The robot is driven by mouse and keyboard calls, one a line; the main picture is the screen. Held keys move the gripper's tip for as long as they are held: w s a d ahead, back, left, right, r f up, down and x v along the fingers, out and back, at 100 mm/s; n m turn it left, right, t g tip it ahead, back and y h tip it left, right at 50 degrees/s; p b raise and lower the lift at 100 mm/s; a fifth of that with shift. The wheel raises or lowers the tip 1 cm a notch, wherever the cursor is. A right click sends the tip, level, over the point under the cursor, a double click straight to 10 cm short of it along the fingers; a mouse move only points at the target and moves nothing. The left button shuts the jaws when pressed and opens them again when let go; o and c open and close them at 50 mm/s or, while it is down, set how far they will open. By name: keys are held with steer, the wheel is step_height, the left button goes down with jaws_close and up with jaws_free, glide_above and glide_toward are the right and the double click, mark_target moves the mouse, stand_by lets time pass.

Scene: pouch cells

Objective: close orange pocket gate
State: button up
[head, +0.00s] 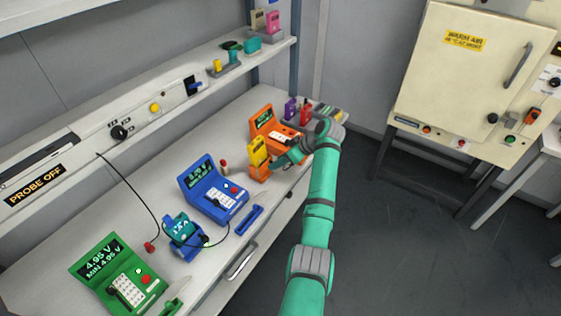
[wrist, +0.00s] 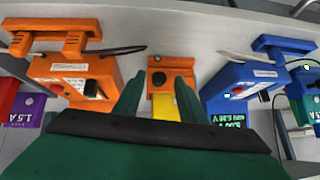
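The orange pocket (head: 259,172) stands on the bench in front of the orange station (head: 268,118), with a yellow pouch cell (head: 259,150) upright in it. In the wrist view the orange pocket (wrist: 170,62) shows a round black knob or hole, and the yellow cell (wrist: 165,106) is below it. My gripper (head: 283,158) is low beside the pocket's right side. In the wrist view my gripper (wrist: 158,82) has its two green fingers apart, the pocket between or just beyond them. I cannot tell whether they touch it. The pocket's gate cannot be clearly told apart.
The blue station (head: 212,188) and green station (head: 120,275) stand nearer along the bench. A blue bar (head: 249,219) lies by the front edge. Purple (head: 290,110) and red (head: 306,111) cells stand beyond the orange station. In the wrist view the orange station (wrist: 75,70) is left, the blue (wrist: 255,80) right.

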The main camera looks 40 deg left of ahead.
steer(key=shift+w+d, duration=0.1)
steer(key=v, duration=1)
steer(key=shift+d+r, duration=0.25)
steer(key=shift+d, duration=0.05)
